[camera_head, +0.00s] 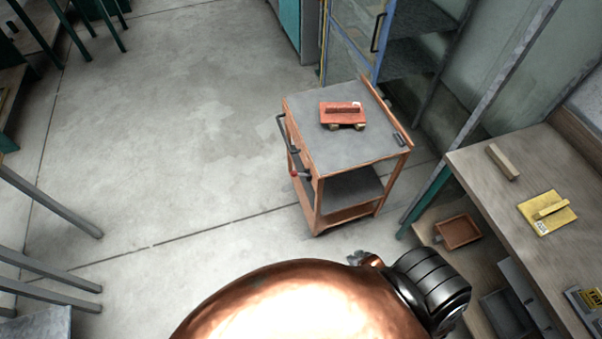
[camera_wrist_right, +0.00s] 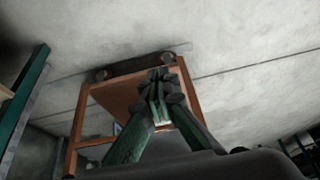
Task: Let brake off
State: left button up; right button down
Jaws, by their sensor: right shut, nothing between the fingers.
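An orange-framed cart (camera_head: 338,148) with grey shelves stands on the floor right of centre in the head view. A black push handle (camera_head: 288,134) is on its left side, and a small red-tipped lever (camera_head: 298,174), perhaps the brake, sits below the handle. My right gripper (camera_head: 362,258) barely shows behind my copper arm, in front of the cart and apart from it in the picture. In the right wrist view its green fingers (camera_wrist_right: 162,82) are shut and empty, with the cart's orange frame (camera_wrist_right: 110,97) behind them. The lever cannot be made out there. My left gripper is out of view.
A workbench (camera_head: 480,160) at the right holds a yellow tool (camera_head: 547,212) and a wooden block (camera_head: 502,162). A glass-sided cabinet stands behind the cart.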

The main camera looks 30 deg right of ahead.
jog(key=w+d+r+m+t, duration=0.2)
jog(key=w+d+r+t, duration=0.1)
jog(key=w+r, duration=1)
jog(key=w+a+r+t, duration=0.1)
jog(key=w+r, duration=0.2)
jog(key=r, duration=0.6)
jog(key=w+a+r+m+t+y+b, duration=0.1)
jog(key=w+r, duration=0.3)
jog(key=r, duration=0.6)
jog(key=w+a+r+t+y, duration=0.1)
jog(key=w+a+r+t, duration=0.1)
jog(key=r, duration=0.7)
jog(key=shift+w+a+r+m, duration=0.3)
jog(key=shift+w+a, duration=0.3)
jog(key=shift+w, duration=0.4)
jog(key=shift+w, duration=0.1)
jog(key=b, duration=0.2)
send_over(300, 174)
jog(key=s, duration=0.3)
notch_tip(300, 174, down, 7)
jog(key=shift+w+a+f, duration=0.35)
jog(key=shift+w+f, duration=0.15)
jog(key=shift+f, duration=0.1)
jog(key=shift+a, duration=0.1)
